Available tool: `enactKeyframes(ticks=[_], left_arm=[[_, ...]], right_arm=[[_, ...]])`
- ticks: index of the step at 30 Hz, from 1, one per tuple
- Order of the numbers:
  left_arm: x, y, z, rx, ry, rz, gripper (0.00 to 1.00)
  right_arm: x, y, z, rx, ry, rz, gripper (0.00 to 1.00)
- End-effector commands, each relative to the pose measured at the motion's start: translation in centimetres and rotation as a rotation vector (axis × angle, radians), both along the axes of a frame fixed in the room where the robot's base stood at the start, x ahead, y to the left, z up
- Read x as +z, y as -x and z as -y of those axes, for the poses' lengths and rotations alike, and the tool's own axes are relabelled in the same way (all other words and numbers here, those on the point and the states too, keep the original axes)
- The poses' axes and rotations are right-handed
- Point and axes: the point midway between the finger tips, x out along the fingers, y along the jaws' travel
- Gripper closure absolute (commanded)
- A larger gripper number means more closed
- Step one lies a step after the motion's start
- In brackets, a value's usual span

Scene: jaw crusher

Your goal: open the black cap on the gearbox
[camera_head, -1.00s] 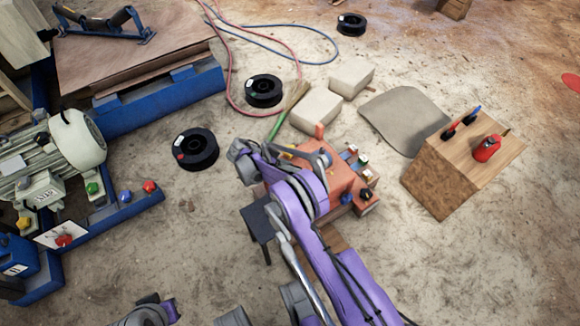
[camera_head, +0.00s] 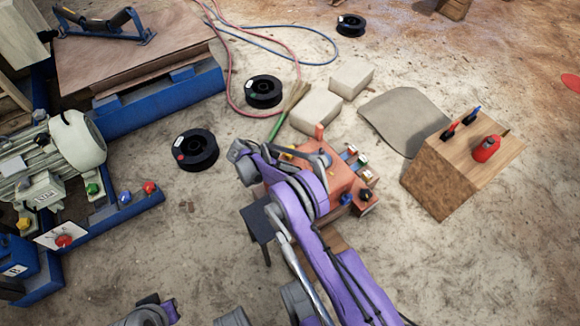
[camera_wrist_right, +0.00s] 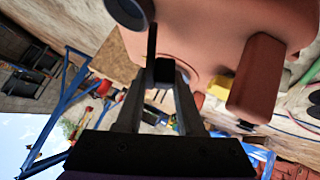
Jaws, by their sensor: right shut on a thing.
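The gearbox (camera_head: 342,185) is a salmon-red housing on the floor at the middle of the head view, partly covered by my right arm. Its red body fills the top of the right wrist view (camera_wrist_right: 205,30). The black cap (camera_wrist_right: 163,70) is a small dark piece against a round boss on the housing. My right gripper (camera_wrist_right: 160,88) is shut on the cap, with one finger on each side. In the head view my right arm hides the cap and fingertips. Part of my left arm's end (camera_head: 150,312) shows at the bottom edge; its jaws are unclear.
A wooden block (camera_head: 465,160) with a red item and pens stands to the right. A motor (camera_head: 50,155) on a blue frame is at the left. Black spools (camera_head: 195,149), pale blocks (camera_head: 316,110), a brush (camera_head: 283,112) and hoses lie behind the gearbox. The right foreground floor is clear.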

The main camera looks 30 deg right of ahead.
Motion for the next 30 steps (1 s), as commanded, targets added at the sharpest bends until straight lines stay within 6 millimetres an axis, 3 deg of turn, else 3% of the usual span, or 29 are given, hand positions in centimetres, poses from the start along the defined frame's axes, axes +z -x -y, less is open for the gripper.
enactKeyframes(ticks=[30], left_arm=[[0.44,0.09,0.00,0.000,0.000,-0.001,1.00]], right_arm=[[0.42,0.01,-0.12,0.011,-0.006,0.059,1.00]])
